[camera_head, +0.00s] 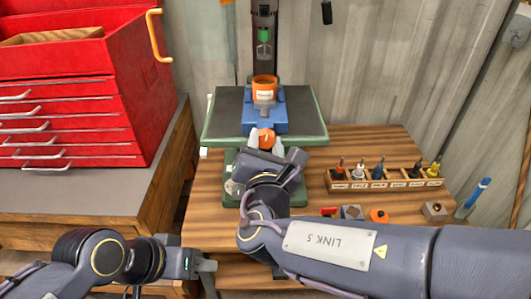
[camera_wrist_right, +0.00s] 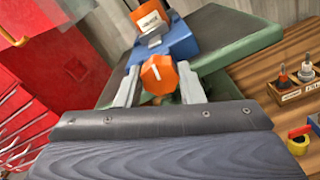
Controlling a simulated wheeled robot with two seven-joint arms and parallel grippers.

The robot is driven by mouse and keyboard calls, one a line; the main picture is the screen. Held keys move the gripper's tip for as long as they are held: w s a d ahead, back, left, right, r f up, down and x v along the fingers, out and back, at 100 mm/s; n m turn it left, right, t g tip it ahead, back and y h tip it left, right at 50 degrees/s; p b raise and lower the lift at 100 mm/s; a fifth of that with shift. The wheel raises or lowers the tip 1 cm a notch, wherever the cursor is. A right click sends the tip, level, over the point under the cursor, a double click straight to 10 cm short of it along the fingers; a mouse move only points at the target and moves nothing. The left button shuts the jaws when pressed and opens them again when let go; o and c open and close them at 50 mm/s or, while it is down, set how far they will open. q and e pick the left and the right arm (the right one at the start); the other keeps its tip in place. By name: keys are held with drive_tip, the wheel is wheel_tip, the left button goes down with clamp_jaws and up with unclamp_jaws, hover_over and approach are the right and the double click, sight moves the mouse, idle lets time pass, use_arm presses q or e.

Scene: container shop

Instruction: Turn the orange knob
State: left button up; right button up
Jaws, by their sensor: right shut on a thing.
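The orange knob (camera_head: 267,138) is on the front of the blue vise on the green-edged machine table. In the right wrist view the knob (camera_wrist_right: 158,74) shows as a faceted orange piece with a white line on its face. My right gripper (camera_head: 265,142) is at the knob, with one finger on each side of it, and is shut on it. The right gripper (camera_wrist_right: 160,84) also shows in the right wrist view. My left gripper (camera_head: 205,266) is low at the left, well away from the knob; its fingers are too small to judge.
The blue vise (camera_head: 258,123) holds an orange labelled cup (camera_head: 264,88) below the drill. A wooden rack (camera_head: 385,185) with several bits stands at the right. Loose parts, including an orange piece (camera_head: 379,215), lie in front of it. A red tool chest (camera_head: 70,110) stands at the left.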

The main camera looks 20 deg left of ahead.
drive_tip(key=m+b, duration=0.2)
drive_tip(key=b, duration=0.2)
drive_tip(key=m+b, duration=0.3)
drive_tip(key=b, duration=0.2)
drive_tip(key=m+b, duration=0.3)
drive_tip(key=b, duration=0.2)
drive_tip(key=shift+f, duration=0.4)
drive_tip(key=m+b, duration=0.9)
drive_tip(key=b, duration=0.2)
drive_tip(key=shift+r, duration=0.1)
drive_tip(key=m+b, duration=0.4)
drive_tip(key=m, duration=0.1)
drive_tip(key=shift+m, duration=0.3)
drive_tip(key=m+b, duration=0.1)
drive_tip(key=m, duration=0.1)
drive_tip(key=shift+m+b, duration=0.3)
drive_tip(key=shift+r+m+b, duration=0.15)
drive_tip(key=shift+m+b, duration=0.5)
drive_tip(key=shift+m, duration=0.65)
drive_tip(key=o, duration=1)
drive_tip(key=shift+r, duration=0.1)
